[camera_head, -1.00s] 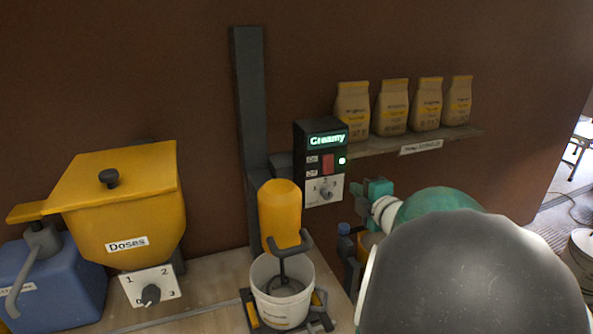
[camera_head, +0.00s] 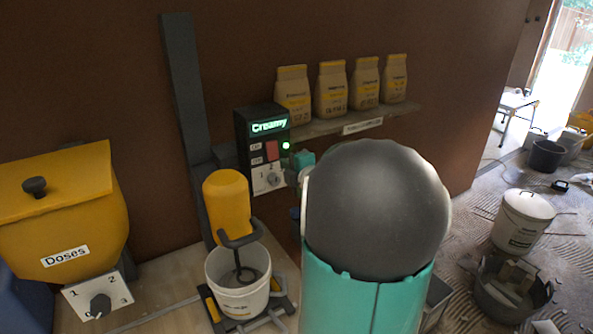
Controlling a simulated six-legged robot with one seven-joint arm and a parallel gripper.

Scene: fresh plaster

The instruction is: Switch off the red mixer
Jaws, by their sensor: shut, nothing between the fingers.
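The mixer (camera_head: 227,205) has a yellow-orange body, not red, and stands over a white bucket (camera_head: 225,280) with its dark paddle inside. Its black control box (camera_head: 242,130) is on the wall, with a lit display (camera_head: 268,126) reading "Creamy". Below are a red rocker switch (camera_head: 271,150), a lit green lamp (camera_head: 286,145) and a grey dial (camera_head: 274,178) on a white numbered plate. My gripper (camera_head: 296,174) is just right of the dial plate, shut and empty. It is mostly hidden by my arm, and I cannot tell whether it touches the box.
A yellow hopper (camera_head: 60,215) marked "Doses" with its own dial (camera_head: 100,305) stands at left. A shelf (camera_head: 400,112) with several paper bags (camera_head: 330,90) is right of the box. Buckets (camera_head: 522,220) and a rubble tub (camera_head: 510,295) stand on the floor at right.

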